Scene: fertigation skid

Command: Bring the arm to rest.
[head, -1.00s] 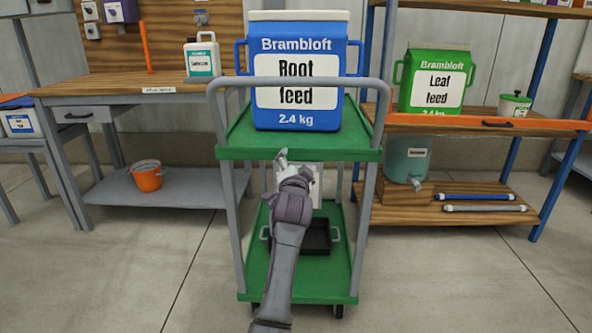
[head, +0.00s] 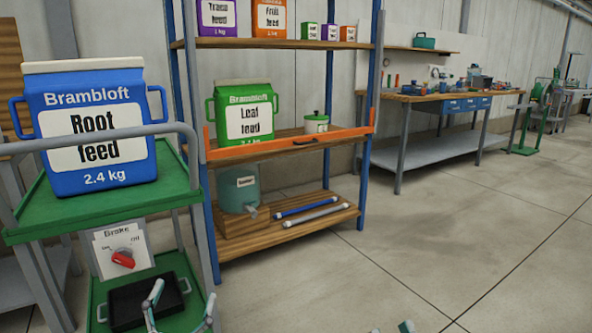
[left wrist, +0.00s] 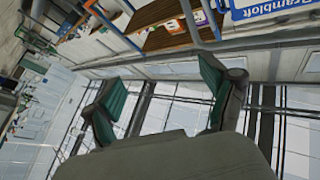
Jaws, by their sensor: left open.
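My left gripper (head: 181,312) is low in the head view, in front of the green cart's lower shelf. Its two fingers stand apart with nothing between them. The left wrist view also shows the open fingers (left wrist: 163,100), with green pads and only background between them. Small tips of what appears to be my right gripper (head: 394,328) show at the bottom edge; the rest is out of frame. A brake panel (head: 138,243) with a red knob (head: 122,260) is on the cart, left of and above my left gripper.
The green cart (head: 25,228) carries a blue Root feed container (head: 98,178) on top and a black tray (head: 128,303) below. A rack (head: 365,190) with an orange bar (head: 290,144) stands right of it. Open floor (head: 430,230) lies to the right; a workbench (head: 460,98) stands behind.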

